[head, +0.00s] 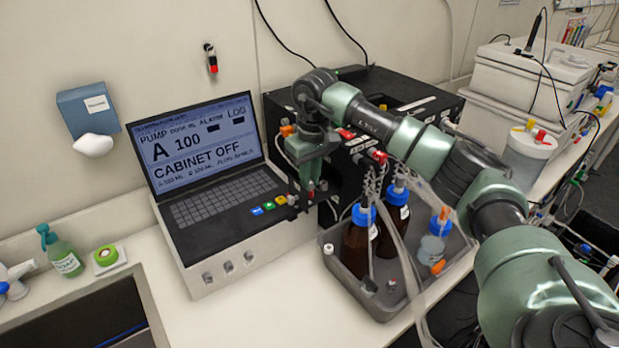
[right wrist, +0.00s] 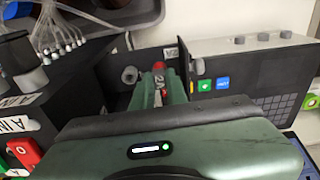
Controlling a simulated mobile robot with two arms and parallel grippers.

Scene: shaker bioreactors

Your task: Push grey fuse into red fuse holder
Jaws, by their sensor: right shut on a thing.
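My right gripper (head: 310,188) hangs fingers-down beside the front left of the black cabinet, right of the laptop-like panel. A red part (right wrist: 158,67), seemingly the red fuse holder, shows just beyond the fingertips, in line with the fuse. I cannot tell whether fuse and holder touch. In the head view the fuse is hidden by the gripper. My left gripper is not in view.
The black cabinet (head: 390,90) with red and orange fittings stands close to the gripper. The control panel (head: 195,140) is on its left. Below right, a grey tray (head: 378,306) holds brown bottles (head: 356,245) with tubing. The bench front (head: 255,315) is clear.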

